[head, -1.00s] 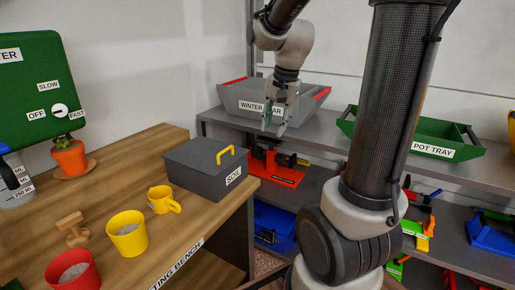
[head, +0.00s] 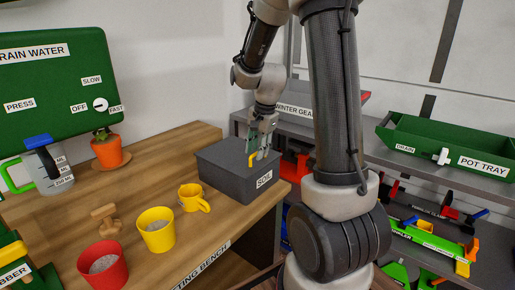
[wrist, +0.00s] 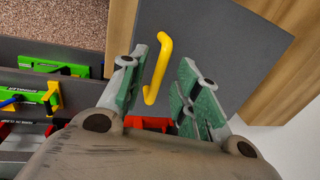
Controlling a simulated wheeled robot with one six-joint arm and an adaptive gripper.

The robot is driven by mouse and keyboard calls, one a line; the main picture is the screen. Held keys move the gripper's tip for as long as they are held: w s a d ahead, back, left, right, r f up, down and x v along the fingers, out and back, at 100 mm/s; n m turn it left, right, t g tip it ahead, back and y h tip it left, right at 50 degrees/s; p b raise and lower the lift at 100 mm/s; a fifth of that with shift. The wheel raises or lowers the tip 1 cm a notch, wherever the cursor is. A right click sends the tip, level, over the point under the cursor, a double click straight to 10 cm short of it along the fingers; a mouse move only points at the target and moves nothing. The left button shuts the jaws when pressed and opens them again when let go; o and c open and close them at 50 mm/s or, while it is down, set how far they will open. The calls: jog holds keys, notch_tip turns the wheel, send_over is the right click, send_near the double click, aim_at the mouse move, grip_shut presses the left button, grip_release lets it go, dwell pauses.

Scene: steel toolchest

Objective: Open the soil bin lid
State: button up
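The soil bin (head: 227,182) is a dark grey box labelled SOIL at the right end of the wooden bench, its lid shut. A yellow bar handle on the lid is mostly hidden by my gripper in the head view; it shows clearly in the wrist view, where the yellow handle (wrist: 158,68) lies between my fingers. My gripper (head: 261,153) is over the right part of the lid, pointing down. In the wrist view my gripper (wrist: 163,85) is open, with gaps on both sides of the handle. The grey lid (wrist: 225,50) fills the background there.
On the potting bench (head: 160,235) stand a yellow mug (head: 194,198), a yellow pot (head: 156,236), a red pot (head: 103,268) and a wooden stamp (head: 105,217). The green rain water tank (head: 60,85) is at the left. A shelf with the green pot tray (head: 440,145) is at the right.

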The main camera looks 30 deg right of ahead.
grip_shut()
